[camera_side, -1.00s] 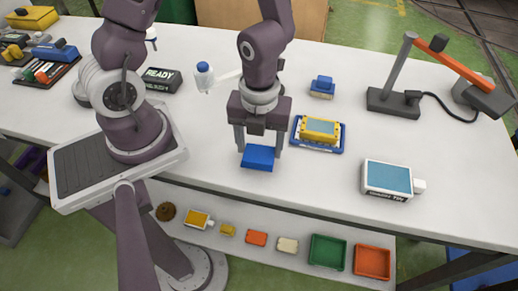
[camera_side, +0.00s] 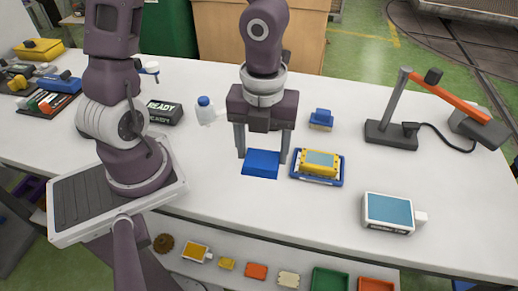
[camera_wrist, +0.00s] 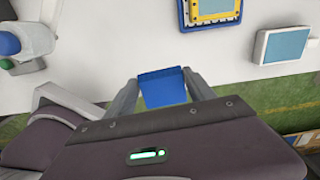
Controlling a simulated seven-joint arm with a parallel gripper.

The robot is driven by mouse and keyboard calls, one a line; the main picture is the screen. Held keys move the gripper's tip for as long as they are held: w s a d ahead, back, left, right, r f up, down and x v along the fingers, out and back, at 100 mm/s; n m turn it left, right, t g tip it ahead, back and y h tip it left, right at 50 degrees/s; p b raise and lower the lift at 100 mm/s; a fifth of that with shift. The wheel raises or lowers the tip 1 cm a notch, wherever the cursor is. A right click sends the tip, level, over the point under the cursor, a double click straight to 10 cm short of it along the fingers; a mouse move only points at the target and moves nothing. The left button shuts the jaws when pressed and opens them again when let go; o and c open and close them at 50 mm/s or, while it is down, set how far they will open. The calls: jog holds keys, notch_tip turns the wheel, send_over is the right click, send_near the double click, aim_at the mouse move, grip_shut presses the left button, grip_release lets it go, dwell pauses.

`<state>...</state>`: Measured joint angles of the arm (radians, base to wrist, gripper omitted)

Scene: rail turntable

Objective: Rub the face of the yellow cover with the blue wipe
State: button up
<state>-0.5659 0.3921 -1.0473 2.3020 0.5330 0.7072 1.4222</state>
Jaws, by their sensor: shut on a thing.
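The blue wipe (camera_side: 262,163) is a flat blue block held between the fingers of my gripper (camera_side: 263,152). In the wrist view the wipe (camera_wrist: 163,88) sits between the two fingertips (camera_wrist: 163,86). The yellow cover (camera_side: 319,168) has a pale blue-grey panel on its face and lies on a blue tray (camera_side: 341,181) just right of the wipe. The wipe is apart from the cover in the side view. In the wrist view the cover (camera_wrist: 213,17) is at the top edge and partly cut off. The wipe's height above the table is hard to tell.
A white box with a blue top (camera_side: 389,211) stands at front right. A small blue-and-yellow block (camera_side: 321,119) is behind the cover. A spray bottle (camera_side: 206,111) and a black READY sign (camera_side: 166,113) stand left. A grey stand with an orange arm (camera_side: 393,133) is at right.

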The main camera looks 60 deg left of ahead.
jog(key=w+a+r, duration=0.1)
jog(key=w+a, duration=0.1)
jog(key=w, duration=1.1)
send_over(304, 151)
jog(key=shift+s+f, duration=0.2)
jog(key=shift+f, duration=3)
jog(key=shift+w+d+f, duration=0.1)
jog(key=shift+w+f, duration=0.05)
jog(key=shift+f, duration=0.25)
jog(key=shift+w+d+f, duration=0.1)
jog(key=shift+w+f, duration=0.05)
jog(key=shift+f, duration=0.25)
jog(key=shift+c, duration=1.2)
jog(key=shift+w+d, duration=2.65)
jog(key=shift+s+a, duration=2.8)
jog(key=shift+a, duration=0.05)
jog(key=shift+s+a+r, duration=0.1)
jog(key=shift+s+a, duration=0.05)
notch_tip(304, 151, up, 8)
